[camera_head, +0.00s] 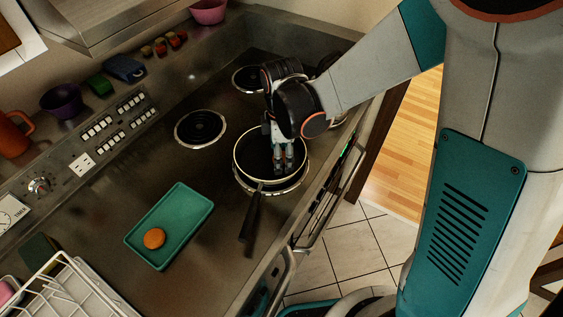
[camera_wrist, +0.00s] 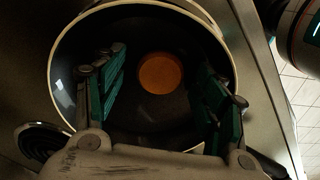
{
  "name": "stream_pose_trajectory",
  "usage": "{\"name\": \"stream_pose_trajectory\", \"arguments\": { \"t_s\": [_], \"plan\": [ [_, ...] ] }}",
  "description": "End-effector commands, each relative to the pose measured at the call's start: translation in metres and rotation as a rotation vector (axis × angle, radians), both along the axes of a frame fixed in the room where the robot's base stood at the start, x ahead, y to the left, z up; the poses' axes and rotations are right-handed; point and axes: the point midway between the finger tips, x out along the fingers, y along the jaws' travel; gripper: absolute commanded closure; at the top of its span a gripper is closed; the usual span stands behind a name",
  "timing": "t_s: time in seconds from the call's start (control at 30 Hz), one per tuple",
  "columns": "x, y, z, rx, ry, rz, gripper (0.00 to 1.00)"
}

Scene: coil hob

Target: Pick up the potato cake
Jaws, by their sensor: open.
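A round orange-brown patty, which looks like the potato cake (camera_wrist: 160,73), lies in a dark frying pan (camera_head: 250,163) with a pale rim. The pan also shows in the wrist view (camera_wrist: 145,18). My gripper (camera_head: 283,168) points down into the pan, its fingers open and empty. In the wrist view the patty lies between the two green-padded fingers, a little beyond them, with no visible contact. In the head view this patty is hidden. A similar orange patty (camera_head: 154,239) lies on a green tray (camera_head: 185,205) on the counter at left.
The pan's black handle (camera_head: 251,217) points toward the front. Bare coil burners (camera_head: 200,128) lie behind and left of the pan. A white dish rack (camera_head: 75,290) stands at lower left. Cups and small items line the back ledge. An oven rail (camera_head: 335,205) runs along the front edge.

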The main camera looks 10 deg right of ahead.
Motion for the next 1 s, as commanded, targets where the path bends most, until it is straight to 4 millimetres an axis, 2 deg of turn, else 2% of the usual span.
{"name": "stream_pose_trajectory", "arguments": {
  "t_s": [0.17, 0.37, 0.77, 1.0],
  "plan": [
    [0.000, 0.000, 0.001, 0.000, 0.000, 0.000, 0.35],
    [0.000, 0.000, 0.001, 0.000, 0.000, 0.000, 0.78],
    [0.000, 0.000, 0.003, 0.000, 0.000, 0.000, 0.79],
    [0.000, 0.000, 0.020, 0.000, 0.000, 0.000, 0.79]
  ]
}}
